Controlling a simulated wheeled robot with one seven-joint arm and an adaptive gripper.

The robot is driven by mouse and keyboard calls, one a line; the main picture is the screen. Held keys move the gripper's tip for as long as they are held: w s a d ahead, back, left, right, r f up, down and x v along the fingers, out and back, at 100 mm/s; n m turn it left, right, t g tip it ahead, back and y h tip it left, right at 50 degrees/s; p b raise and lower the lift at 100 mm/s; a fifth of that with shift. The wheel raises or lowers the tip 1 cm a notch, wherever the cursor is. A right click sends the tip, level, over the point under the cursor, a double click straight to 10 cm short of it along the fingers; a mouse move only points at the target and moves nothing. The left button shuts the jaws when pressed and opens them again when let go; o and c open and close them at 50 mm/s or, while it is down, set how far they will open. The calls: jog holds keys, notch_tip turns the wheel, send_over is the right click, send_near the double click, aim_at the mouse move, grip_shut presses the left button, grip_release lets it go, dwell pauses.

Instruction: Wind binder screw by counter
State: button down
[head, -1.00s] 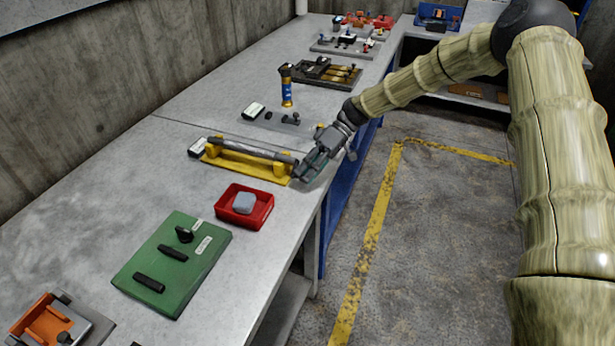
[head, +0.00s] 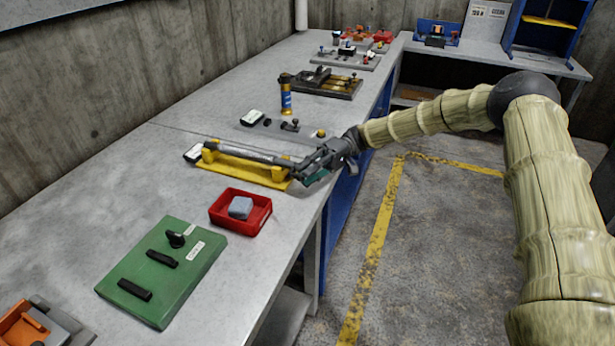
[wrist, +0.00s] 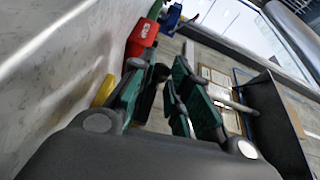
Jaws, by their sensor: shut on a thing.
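The binder screw (head: 250,154) is a long grey rod lying across a yellow cradle (head: 235,173) on the bench. A small box with a pale face (head: 194,153), perhaps the counter, sits at its left end; I cannot read it. My gripper (head: 310,172) is at the rod's right end, by the bench edge, shut on that end. The wrist view shows my green-padded fingers (wrist: 155,98) with a dark part between them; the grip itself is mostly hidden. A yellow piece of the cradle (wrist: 103,90) shows beside the left finger.
A red tray (head: 215,212) with a grey block (head: 241,207) and a green board (head: 187,280) with black parts lie nearer. A blue-gold canister (head: 286,97) and small parts stand behind. Open floor (head: 450,240) lies right of the bench.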

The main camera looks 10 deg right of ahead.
jog(key=shift+w+a+r, duration=0.1)
jog(key=shift+r, duration=0.1)
jog(key=c, duration=1.3)
grip_release()
jog(key=shift+a+f, duration=0.1)
jog(key=shift+f, duration=0.05)
jog(key=shift+w+d, duration=0.1)
jog(key=shift+d, duration=0.3)
jog(key=v, duration=1.1)
jog(key=shift+w, duration=0.25)
jog(key=shift+c, duration=0.2)
